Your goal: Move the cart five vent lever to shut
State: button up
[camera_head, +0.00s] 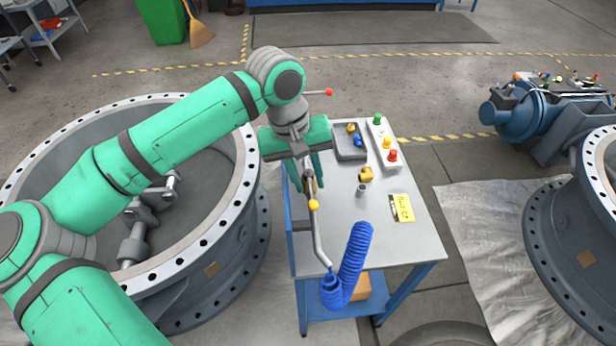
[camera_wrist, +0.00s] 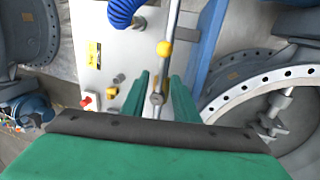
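The blue-legged cart (camera_head: 405,250) has a pale top and stands right of my arm. My gripper (camera_head: 307,185) points down over its left edge. In the wrist view its green fingers (camera_wrist: 163,100) are open, one on each side of a metal rod with a collar. I cannot tell whether either finger touches it. A yellow ball knob (camera_head: 313,204) shows just beyond the fingers, also in the wrist view (camera_wrist: 164,48). A red-tipped lever (camera_head: 328,91) sticks out behind my wrist. I cannot tell which of these is the vent lever, or read a cart number.
A coiled blue hose (camera_head: 352,262) hangs at the cart's near edge. The top carries a grey tray (camera_head: 350,142), a button box (camera_head: 386,143), a brass fitting (camera_head: 366,174) and a yellow label (camera_head: 403,207). A large flanged valve body (camera_head: 255,235) stands close on the left.

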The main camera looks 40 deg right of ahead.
grip_shut()
dwell(1.4)
